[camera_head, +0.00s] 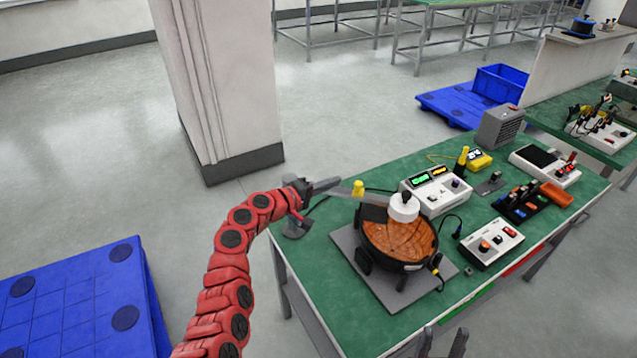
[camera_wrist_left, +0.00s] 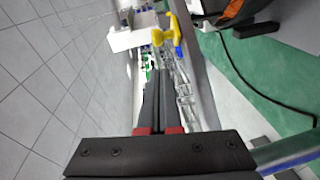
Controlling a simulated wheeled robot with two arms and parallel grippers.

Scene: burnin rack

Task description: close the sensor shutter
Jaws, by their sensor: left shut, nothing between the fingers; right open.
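A round black device (camera_head: 367,243) with an orange-brown inside stands on a grey plate (camera_head: 437,277) on the green table. Which part is the sensor shutter I cannot tell for sure. My left gripper (camera_head: 330,185) is shut and empty, just left of the yellow knob; its fingers (camera_wrist_left: 157,95) point toward it. My right gripper (camera_head: 441,344) is open at the bottom edge.
A white instrument box with green displays (camera_head: 436,190), a white switch box (camera_head: 491,244) and a tool holder (camera_head: 523,201) stand to the right, with cables between. A pillar (camera_head: 220,80) rises beyond my left arm. A blue platform (camera_head: 75,305) lies at lower left.

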